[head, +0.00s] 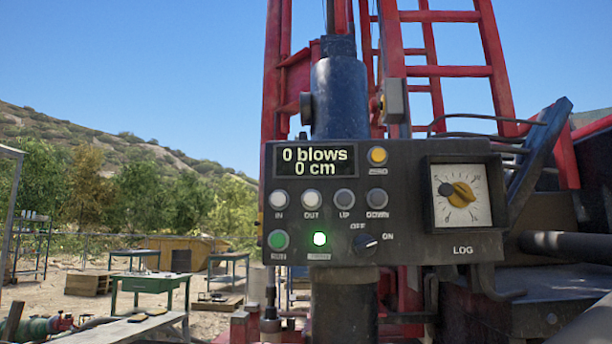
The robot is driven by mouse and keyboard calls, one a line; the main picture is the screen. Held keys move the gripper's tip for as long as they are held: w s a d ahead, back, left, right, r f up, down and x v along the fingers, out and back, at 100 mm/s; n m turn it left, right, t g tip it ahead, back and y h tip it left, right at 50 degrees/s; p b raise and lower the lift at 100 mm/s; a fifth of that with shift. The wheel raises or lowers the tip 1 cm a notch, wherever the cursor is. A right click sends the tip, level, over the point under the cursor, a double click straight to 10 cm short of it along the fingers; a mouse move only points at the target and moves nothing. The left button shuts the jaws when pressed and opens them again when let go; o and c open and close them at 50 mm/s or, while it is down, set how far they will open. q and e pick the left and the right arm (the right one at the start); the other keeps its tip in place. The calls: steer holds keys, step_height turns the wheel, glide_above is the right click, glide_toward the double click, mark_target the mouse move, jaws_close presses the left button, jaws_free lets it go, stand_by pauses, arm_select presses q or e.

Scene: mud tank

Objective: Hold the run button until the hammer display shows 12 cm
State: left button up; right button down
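The hammer display (314,161) is at the upper left of a dark control panel (400,210) and reads "0 blows" and "0 cm". The green run button (278,240) is at the panel's lower left, under the "IN" button (278,200). Next to the run button is a brightly lit green lamp (319,239), its label too small to read. A black rotary switch (365,244) sits between the "OFF" and "ON" marks, its pointer toward "ON". Neither of my grippers shows in the head view, and nothing touches the panel.
The "OUT" button (311,200), "UP" button (345,198), "DOWN" button (377,199), a yellow button (377,155) and a yellow dial (460,193) share the panel. A red mast (448,71) stands behind. A green table (150,284) is at lower left.

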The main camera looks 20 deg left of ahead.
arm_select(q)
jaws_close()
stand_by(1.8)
